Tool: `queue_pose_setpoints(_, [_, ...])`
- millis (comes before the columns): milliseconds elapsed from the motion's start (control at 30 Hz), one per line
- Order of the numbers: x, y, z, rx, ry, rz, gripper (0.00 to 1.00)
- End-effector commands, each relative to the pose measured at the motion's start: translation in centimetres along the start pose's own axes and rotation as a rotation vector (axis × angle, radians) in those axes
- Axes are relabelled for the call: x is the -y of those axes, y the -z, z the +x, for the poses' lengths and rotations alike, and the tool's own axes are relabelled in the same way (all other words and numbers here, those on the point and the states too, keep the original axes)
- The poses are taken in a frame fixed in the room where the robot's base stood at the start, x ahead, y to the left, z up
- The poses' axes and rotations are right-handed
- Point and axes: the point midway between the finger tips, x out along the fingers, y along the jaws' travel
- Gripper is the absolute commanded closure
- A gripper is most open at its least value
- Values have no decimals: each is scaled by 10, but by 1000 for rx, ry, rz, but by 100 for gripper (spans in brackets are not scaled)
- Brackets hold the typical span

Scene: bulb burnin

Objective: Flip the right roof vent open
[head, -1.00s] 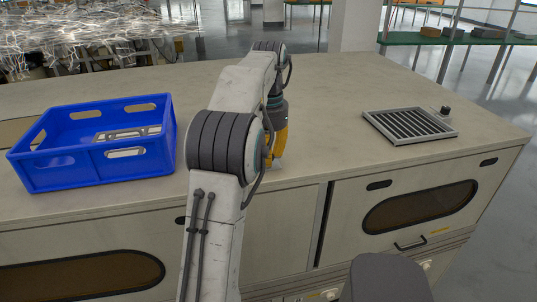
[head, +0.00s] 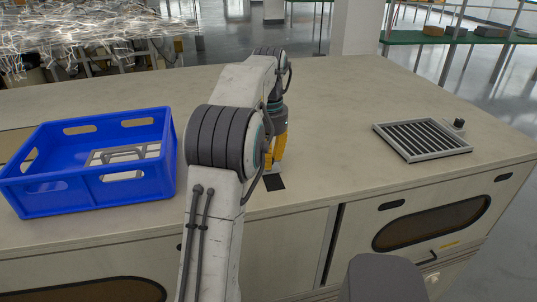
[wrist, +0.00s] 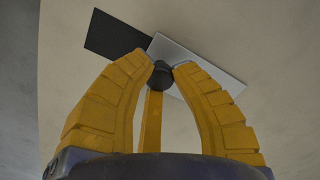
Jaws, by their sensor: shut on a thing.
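My gripper (head: 277,166) has yellow fingers and is down at the roof top, right of the blue crate. In the wrist view my gripper (wrist: 162,68) is shut on a dark round knob (wrist: 161,76) that stands on a thin silver plate (wrist: 200,64). A flat black rectangle (wrist: 115,34) lies beside the plate; it also shows in the head view (head: 275,184) just below the fingers. I cannot tell if it is an opening or a dark surface. The knob and plate are mostly hidden by the fingers in the head view.
A blue crate (head: 60,202) with a light frame-like part inside stands at the left. A slatted grille (head: 422,139) lies flat at the right, with a small dark knob (head: 459,124) at its far corner. The pale top (head: 340,140) between gripper and grille is clear.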

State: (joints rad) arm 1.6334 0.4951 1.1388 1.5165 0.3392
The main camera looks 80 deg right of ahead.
Motion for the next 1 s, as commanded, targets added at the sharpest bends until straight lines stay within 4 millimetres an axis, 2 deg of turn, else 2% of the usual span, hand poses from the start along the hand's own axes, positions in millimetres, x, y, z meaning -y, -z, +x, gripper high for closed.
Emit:
queue_pose_setpoints(200, [3, 3, 2, -11, 4, -3, 100])
queue_pose_setpoints(233, [3, 3, 2, -11, 4, -3, 74])
queue_pose_setpoints(500, [2, 2, 1, -10, 3, -2, 50])
queue_pose_setpoints(833, [2, 2, -2, -9, 3, -1, 49])
queue_pose_setpoints(1000, [2, 3, -13, -10, 4, -2, 49])
